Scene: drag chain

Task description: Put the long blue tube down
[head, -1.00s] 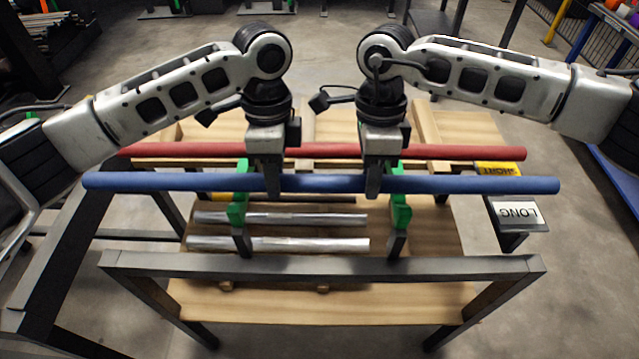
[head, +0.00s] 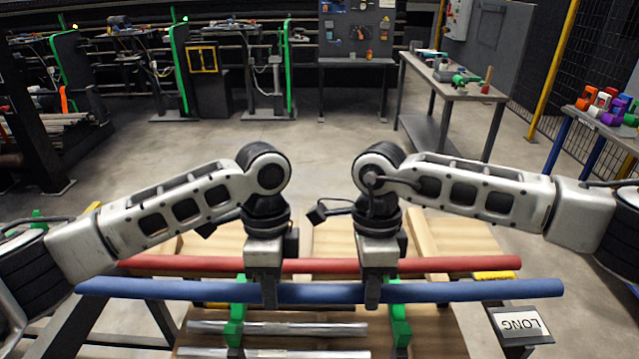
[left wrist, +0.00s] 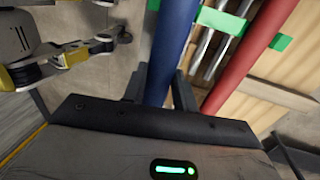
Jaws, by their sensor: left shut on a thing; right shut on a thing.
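The long blue tube (head: 450,291) lies level across the lower part of the head view, nearer than the red tube. My left gripper (head: 269,296) is shut on the blue tube left of its middle. My right gripper (head: 373,293) is shut on it right of its middle. In the left wrist view the blue tube (left wrist: 170,45) runs up from between the dark fingers. The fingertips are partly hidden by the wrist housing.
A red tube (head: 450,264) lies just behind on the wooden rack (head: 450,240). Green holders (head: 399,328) and silver tubes (head: 300,328) are in front. A "LONG" label (head: 520,322) is at the right. The floor behind is clear.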

